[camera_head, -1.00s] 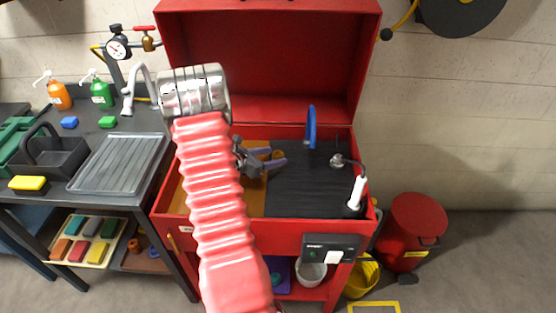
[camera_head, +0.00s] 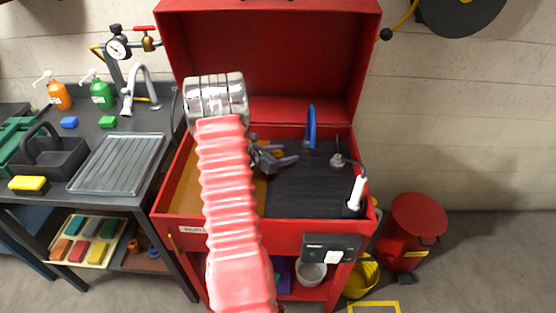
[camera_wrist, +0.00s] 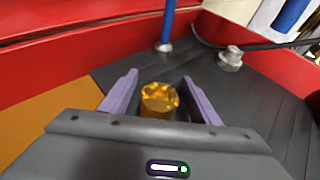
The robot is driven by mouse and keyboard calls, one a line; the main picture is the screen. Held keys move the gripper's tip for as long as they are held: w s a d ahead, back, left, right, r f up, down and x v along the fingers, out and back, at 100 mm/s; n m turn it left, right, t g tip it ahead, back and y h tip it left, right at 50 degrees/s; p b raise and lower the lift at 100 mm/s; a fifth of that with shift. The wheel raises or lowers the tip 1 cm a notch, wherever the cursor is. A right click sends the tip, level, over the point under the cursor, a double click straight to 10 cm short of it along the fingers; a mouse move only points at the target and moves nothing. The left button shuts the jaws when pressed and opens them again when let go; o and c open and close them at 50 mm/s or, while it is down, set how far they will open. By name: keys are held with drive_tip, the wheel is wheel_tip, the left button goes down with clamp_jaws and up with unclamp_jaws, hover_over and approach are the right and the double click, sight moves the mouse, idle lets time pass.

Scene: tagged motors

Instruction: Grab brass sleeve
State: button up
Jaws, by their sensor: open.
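The brass sleeve (camera_wrist: 160,99) is a short gold cylinder, seen in the wrist view on the dark ribbed mat of the red cabinet. My gripper (camera_wrist: 160,92) is open, with its two purple fingers to the left and right of the sleeve. Whether the fingers touch it, I cannot tell; gaps show on both sides. The near bar of the gripper hides the sleeve's lower part. In the head view my gripper (camera_head: 282,160) is over the cabinet's work surface, and the sleeve cannot be made out there.
A blue upright tool (camera_head: 311,127) stands behind the gripper. A silver fitting (camera_head: 338,160) with a dark cable and a white handle (camera_head: 357,192) lie to the right. The cabinet's red walls (camera_head: 240,226) bound the surface. An orange-brown panel (camera_head: 187,185) lies left.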

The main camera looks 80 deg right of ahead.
drive_tip(key=shift+s+d+f, duration=0.1)
drive_tip(key=shift+s+d, duration=0.05)
drive_tip(key=shift+d, duration=0.1)
drive_tip(key=shift+c, duration=0.5)
drive_tip(key=c, duration=1.3)
